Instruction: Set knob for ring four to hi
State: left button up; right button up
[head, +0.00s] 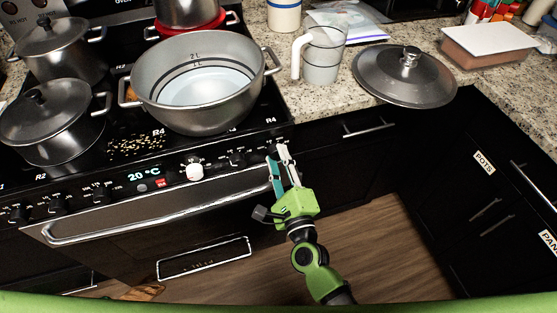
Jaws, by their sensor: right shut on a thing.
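The black stove (120,185) has a row of knobs along its front panel. My right gripper (280,158) reaches up from below to the panel's right end. It is shut on the rightmost knob (271,150), below the R4 mark at the right. The fingers cover much of that knob, so its pointer and setting cannot be read. Another black knob (237,159) sits just left of it, then a white knob (194,172). The display (144,176) reads 20 °C. My left gripper is not in view.
A large open pot of water (200,110) stands on the right of the stove. Two lidded pots (58,50) (52,125) stand at the left. A jug (322,62) and loose lid (405,80) lie on the counter. The oven handle (150,212) runs below the knobs.

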jog(key=shift+m, duration=0.3)
jog(key=o, duration=1.1)
jog(key=v, duration=1.2)
